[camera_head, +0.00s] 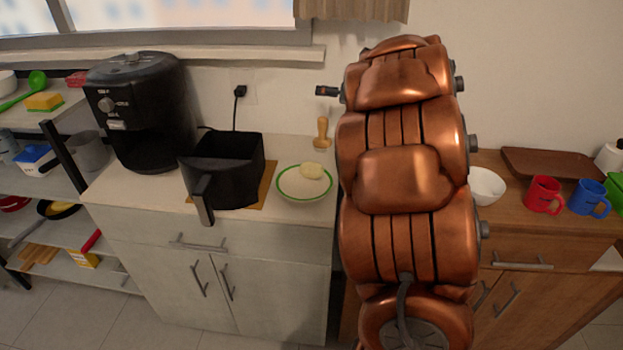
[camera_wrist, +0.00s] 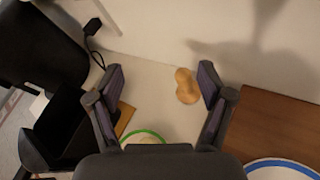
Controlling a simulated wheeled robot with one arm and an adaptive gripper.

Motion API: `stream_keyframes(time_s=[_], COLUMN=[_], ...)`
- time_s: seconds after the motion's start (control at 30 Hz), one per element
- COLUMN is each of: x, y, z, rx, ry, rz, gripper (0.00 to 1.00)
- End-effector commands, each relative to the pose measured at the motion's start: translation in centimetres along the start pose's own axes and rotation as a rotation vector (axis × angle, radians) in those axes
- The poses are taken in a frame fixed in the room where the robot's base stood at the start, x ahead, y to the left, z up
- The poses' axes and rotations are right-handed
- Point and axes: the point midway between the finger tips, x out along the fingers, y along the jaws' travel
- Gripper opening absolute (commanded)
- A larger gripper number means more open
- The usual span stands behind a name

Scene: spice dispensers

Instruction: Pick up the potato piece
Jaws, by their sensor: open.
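The pale yellow potato piece (camera_head: 312,171) lies on a white plate with a green rim (camera_head: 290,191), towards its back right, in the head view. In the wrist view the green-rimmed plate (camera_wrist: 143,133) shows only as an arc at the bottom, mostly hidden by my gripper's body, and I cannot clearly make out the potato piece there. My gripper (camera_wrist: 160,72) is open and empty, its two fingers apart above the counter beyond the plate.
A peanut-shaped wooden object (camera_wrist: 187,87) stands near the right finger; it also shows behind the plate (camera_head: 322,132). A black air-fryer basket (camera_head: 236,165) sits left of the plate, beside a black coffee maker (camera_head: 140,110). A blue-rimmed dish (camera_wrist: 283,163) lies right.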

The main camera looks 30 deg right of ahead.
Motion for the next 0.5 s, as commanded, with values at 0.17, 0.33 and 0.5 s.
stream_keyframes(time_s=[0.17, 0.33, 0.5], x=[0.5, -1.2, -3.0], y=[-1.3, -1.4, -1.4], z=[-7.2, -13.1, -16.3], rx=[-0.280, -0.452, -0.528], ry=[0.105, 0.154, 0.162], rz=[0.237, 0.466, 0.608], gripper=[0.80, 0.80, 0.80])
